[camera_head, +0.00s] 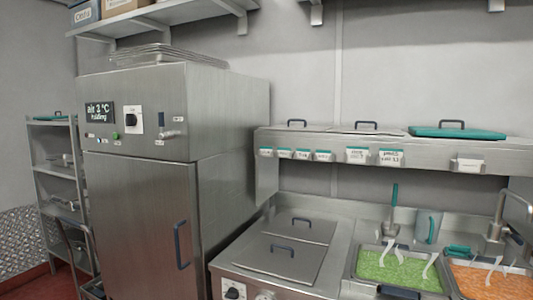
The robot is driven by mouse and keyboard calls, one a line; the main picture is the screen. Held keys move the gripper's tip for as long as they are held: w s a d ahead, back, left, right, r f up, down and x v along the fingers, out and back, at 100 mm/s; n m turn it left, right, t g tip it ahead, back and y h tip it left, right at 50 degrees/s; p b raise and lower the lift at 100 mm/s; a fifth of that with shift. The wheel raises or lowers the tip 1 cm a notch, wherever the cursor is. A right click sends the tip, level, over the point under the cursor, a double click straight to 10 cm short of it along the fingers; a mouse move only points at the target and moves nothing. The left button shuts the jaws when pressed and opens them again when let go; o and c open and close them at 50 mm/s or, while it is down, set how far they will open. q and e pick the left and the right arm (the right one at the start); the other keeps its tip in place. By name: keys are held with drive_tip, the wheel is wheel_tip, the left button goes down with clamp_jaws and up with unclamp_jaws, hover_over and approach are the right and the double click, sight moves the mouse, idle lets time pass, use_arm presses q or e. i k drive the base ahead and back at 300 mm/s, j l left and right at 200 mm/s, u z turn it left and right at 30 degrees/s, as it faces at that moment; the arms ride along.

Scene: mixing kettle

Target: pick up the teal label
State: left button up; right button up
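Several small white labels with teal top edges hang along the front edge of the upper steel shelf. They include a left label (266,152), a middle label (322,156) and a larger label (390,158) with dark print too small to read. I cannot tell which of these is the teal label of the task. Neither of my grippers is in view.
A tall steel cabinet (140,220) stands left of the counter. A teal lid (457,133) lies on the shelf. Below are closed counter lids (280,258), a pan of green food (398,271) and a pan of orange food (490,284). A rack (50,125) stands far left.

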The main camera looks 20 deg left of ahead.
sight(265, 151)
drive_tip(key=i+j, duration=0.95)
drive_tip(key=j+u, duration=0.05)
drive_tip(key=j, duration=0.1)
